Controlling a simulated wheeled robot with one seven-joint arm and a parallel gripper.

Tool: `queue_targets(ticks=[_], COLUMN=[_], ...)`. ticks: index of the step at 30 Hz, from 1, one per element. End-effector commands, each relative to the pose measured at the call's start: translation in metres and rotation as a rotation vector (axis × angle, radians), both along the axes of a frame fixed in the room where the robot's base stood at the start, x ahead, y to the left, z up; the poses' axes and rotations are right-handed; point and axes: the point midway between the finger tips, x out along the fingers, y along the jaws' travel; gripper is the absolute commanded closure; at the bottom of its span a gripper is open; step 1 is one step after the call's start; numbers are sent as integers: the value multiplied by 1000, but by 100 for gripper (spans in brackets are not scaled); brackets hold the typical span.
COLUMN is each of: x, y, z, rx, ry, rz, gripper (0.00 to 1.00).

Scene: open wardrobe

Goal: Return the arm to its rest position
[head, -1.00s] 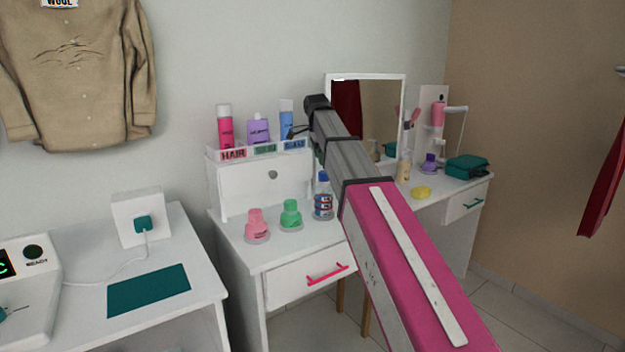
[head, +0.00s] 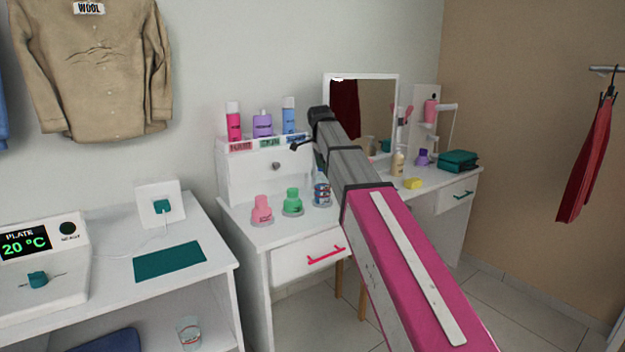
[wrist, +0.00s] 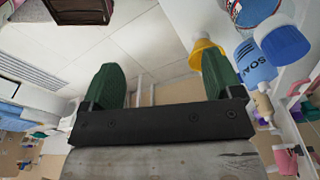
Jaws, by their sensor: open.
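My arm (head: 398,262), with its pink and grey links, stretches from the bottom right up to the middle of the head view, in front of the dressing table. Its far end overlaps the shelf unit and the mirror in the picture. My gripper (wrist: 163,82) shows in the wrist view with two green ribbed fingers wide apart and nothing between them. In the head view the fingers are mostly hidden behind the arm.
The dressing table (head: 290,232) carries a pink bottle (head: 262,210), a green bottle (head: 293,202) and a mirror (head: 398,95). A white side table (head: 222,258) stands left. A red garment (head: 585,160) hangs right. Floor (head: 490,310) is clear at the lower right.

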Motion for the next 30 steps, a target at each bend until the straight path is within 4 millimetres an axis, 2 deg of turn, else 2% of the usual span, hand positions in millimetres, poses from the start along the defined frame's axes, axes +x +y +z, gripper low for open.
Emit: queue_targets(ticks=[8, 11, 14, 21, 30], x=[-13, -20, -33, -73, -138], y=[-18, -27, -38, -71, -107], z=[-55, -81, -116, -208, -306], rx=[7, 11, 17, 36, 60], ry=[19, 28, 39, 64, 82], rz=[130, 196, 288, 551, 877], gripper=[15, 15, 15, 15, 15])
